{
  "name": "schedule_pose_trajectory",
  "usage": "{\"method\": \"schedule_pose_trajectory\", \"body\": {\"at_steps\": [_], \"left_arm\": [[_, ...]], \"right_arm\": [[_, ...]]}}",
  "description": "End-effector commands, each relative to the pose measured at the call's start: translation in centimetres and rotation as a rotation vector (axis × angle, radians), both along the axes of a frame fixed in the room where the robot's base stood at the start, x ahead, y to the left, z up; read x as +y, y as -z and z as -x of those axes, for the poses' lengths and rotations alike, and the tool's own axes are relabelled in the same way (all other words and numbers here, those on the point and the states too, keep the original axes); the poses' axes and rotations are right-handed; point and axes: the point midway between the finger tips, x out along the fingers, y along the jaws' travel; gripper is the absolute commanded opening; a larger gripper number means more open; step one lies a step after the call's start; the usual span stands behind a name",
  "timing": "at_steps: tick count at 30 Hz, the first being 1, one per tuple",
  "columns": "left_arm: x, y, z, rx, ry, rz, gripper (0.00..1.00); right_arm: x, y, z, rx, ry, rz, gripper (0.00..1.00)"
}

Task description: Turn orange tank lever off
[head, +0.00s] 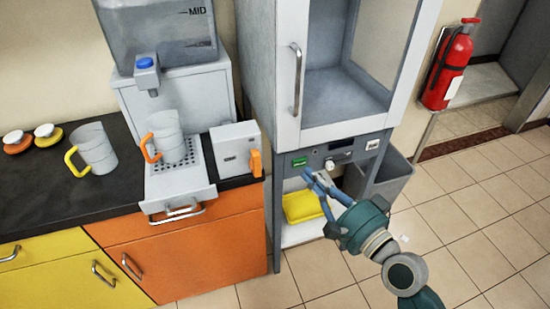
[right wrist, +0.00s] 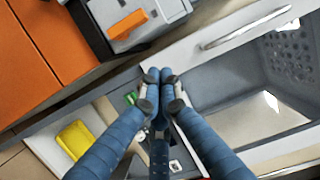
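The orange lever (head: 255,162) sits on the front right of a light grey box (head: 232,148) on the counter and points roughly upright. In the right wrist view the lever (right wrist: 127,24) lies at the top, on the grey box, apart from my fingers. My right gripper (head: 313,178) is in front of the tall cabinet, to the right of and a little below the lever. In the right wrist view its fingertips (right wrist: 159,76) are together with nothing between them. A tank (head: 155,35) with level marks stands behind, above a tap with a blue button. My left gripper is not in view.
A mug with an orange handle (head: 168,138) stands on the drip tray under the tap. A yellow-handled mug (head: 94,150) is to the left.

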Motion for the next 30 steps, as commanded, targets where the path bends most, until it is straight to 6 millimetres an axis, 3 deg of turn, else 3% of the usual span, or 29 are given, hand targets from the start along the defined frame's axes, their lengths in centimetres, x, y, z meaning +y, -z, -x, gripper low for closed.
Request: {"method": "schedule_pose_trajectory", "body": {"at_steps": [10,23,30], "left_arm": [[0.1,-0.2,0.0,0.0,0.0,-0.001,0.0],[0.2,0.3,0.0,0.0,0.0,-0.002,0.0],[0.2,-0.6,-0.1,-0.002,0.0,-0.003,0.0]], "right_arm": [[0.7,-0.1,-1.3,-0.001,0.003,0.0,0.0],[5.5,0.1,-8.7,-0.002,0.001,0.0,0.0],[8.4,0.1,-7.5,0.002,0.001,0.002,0.0]]}}
